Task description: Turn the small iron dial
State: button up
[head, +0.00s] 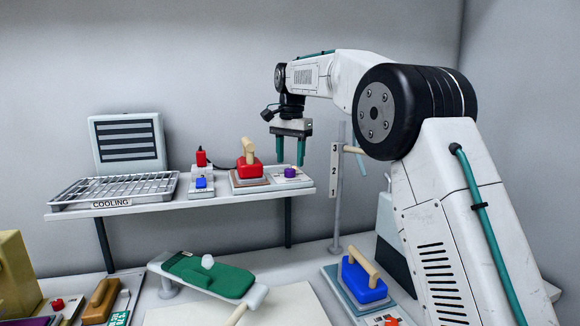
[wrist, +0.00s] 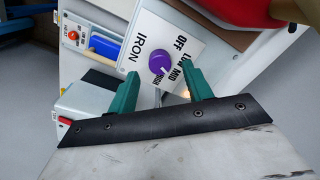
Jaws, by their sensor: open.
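The small iron dial is a round purple knob (head: 290,172) on a white plate at the right end of the wall shelf. In the wrist view the dial (wrist: 161,62) sits beside the printed words IRON, OFF, LOW and MID; another word is partly covered. A small pale mark shows on the knob's lower side, toward the lettering. My gripper (head: 290,161) is open, pointing down just above the dial. In the wrist view its two green fingers (wrist: 158,76) lie on either side of the knob, with nothing between them gripped; I cannot tell their exact height above it.
A red iron (head: 250,168) stands close left of the dial. A blue switch (head: 201,182) and the COOLING rack (head: 115,188) are farther left on the shelf (head: 225,190). A post with numbers (head: 335,190) stands to the right. A green-topped pressing board (head: 208,275) lies below.

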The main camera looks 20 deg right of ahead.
aim_at(290, 169)
jog(key=shift+f, duration=1.6)
jog(key=c, duration=1)
jog(key=shift+o, duration=0.2)
